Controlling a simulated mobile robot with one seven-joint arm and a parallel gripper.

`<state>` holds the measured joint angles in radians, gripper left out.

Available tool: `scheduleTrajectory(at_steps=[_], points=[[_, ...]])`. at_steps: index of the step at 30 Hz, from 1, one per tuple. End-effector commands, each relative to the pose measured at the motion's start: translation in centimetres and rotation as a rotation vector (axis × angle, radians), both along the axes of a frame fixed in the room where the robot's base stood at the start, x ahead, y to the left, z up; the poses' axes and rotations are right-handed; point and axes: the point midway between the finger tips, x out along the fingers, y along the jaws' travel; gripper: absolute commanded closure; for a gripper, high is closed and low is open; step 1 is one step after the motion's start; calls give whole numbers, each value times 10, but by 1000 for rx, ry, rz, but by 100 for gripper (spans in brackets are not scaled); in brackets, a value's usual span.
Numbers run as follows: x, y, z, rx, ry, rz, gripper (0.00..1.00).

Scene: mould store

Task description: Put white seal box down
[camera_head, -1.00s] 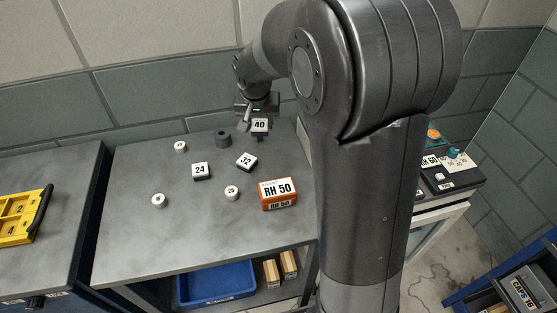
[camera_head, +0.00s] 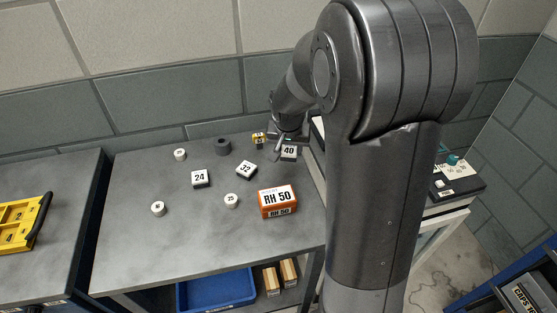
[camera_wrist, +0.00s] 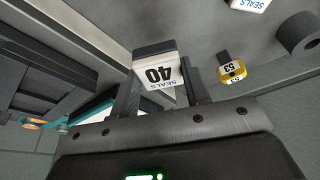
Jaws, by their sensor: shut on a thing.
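The white seal box (camera_head: 289,152) is marked 40 and has a dark base. My gripper (camera_head: 284,146) is shut on it over the back right part of the grey table (camera_head: 140,245). In the wrist view the box (camera_wrist: 153,70) sits between the two fingers of my gripper (camera_wrist: 158,95), its label reading 40 and SEALS. Whether its underside touches the table cannot be told. My arm hides part of the table's right side.
A small yellow piece (camera_head: 258,139) and a dark ring (camera_head: 223,146) lie left of my gripper. White boxes 32 (camera_head: 246,168) and 24 (camera_head: 200,178), an orange RH 50 box (camera_head: 277,200) and several white discs stand nearby. The front left is clear.

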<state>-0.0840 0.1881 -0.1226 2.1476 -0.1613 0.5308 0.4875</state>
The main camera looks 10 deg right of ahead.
Motion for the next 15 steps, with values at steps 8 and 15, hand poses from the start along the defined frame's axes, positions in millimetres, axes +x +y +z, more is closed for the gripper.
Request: scheduleTrajectory(at_steps=[8, 15], points=[[17, 27, -19, 0, 0, 0, 79], [16, 27, -47, -1, 4, -1, 79]])
